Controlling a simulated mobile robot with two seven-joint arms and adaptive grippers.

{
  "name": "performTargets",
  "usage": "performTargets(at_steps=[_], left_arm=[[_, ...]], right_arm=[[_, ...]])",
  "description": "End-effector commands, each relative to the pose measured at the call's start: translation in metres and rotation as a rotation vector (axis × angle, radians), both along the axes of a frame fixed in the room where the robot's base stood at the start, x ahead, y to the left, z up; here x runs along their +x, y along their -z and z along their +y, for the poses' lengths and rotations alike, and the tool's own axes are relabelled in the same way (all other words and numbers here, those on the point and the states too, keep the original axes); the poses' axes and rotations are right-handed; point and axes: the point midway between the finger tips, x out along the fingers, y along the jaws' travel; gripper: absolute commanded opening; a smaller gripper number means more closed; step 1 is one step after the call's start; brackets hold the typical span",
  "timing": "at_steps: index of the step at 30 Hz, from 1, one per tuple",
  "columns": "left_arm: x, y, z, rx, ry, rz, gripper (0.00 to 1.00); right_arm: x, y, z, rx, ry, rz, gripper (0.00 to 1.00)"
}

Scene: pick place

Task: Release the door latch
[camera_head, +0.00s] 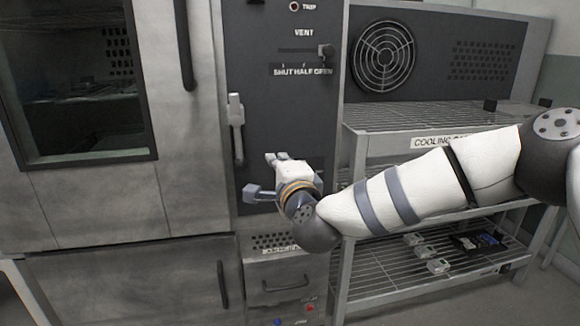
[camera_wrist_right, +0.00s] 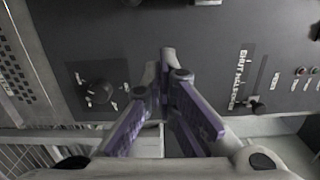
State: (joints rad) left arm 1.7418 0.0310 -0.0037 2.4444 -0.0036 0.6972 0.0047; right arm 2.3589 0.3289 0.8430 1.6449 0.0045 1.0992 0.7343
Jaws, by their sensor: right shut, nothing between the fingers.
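The door latch looks to be the light grey lever handle (camera_head: 236,125), upright on the left edge of the dark control panel, beside the large oven door. My right gripper (camera_head: 271,159) is in front of the panel, below and to the right of the lever and apart from it in the picture. In the wrist view its two purple-sided fingers meet at the tips (camera_wrist_right: 165,58), shut and empty, pointing at the panel. I cannot clearly make out the lever in the wrist view. My left gripper is not in view.
The oven door (camera_head: 185,150) with a dark window and black handle fills the left. A vent slider (camera_head: 326,51) is above. A dial (camera_wrist_right: 97,92) shows in the wrist view. A wire cooling rack (camera_head: 420,115) stands right, behind my right arm.

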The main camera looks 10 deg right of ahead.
Motion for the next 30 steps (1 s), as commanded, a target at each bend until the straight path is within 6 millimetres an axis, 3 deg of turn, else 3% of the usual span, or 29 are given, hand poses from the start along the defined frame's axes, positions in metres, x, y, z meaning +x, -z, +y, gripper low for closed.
performTargets(at_steps=[3, 8, 19, 21, 23, 26, 27, 29, 30], left_arm=[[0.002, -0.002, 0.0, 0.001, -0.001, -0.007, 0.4], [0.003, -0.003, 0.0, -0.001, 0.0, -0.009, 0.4], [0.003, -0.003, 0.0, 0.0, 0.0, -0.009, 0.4], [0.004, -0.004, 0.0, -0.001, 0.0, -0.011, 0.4], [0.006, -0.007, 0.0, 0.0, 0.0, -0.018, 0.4], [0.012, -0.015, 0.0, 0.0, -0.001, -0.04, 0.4], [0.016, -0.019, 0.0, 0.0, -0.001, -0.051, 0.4], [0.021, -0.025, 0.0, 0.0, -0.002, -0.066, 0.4], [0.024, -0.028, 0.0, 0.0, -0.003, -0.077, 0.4]], right_arm=[[-0.024, -0.001, -0.002, 0.0, 0.0, 0.001, 0.0], [-0.043, 0.0, -0.005, -0.001, 0.002, 0.0, 0.0], [-0.048, 0.001, -0.005, -0.001, 0.002, 0.001, 0.0], [-0.051, 0.008, -0.003, -0.018, -0.008, 0.017, 0.0], [-0.06, 0.03, 0.003, -0.069, -0.037, 0.063, 0.0], [-0.097, 0.098, 0.016, -0.232, -0.143, 0.213, 0.0], [-0.119, 0.13, 0.02, -0.312, -0.2, 0.287, 0.0], [-0.157, 0.176, 0.02, -0.429, -0.29, 0.395, 0.0], [-0.186, 0.205, 0.018, -0.504, -0.353, 0.467, 0.0]])
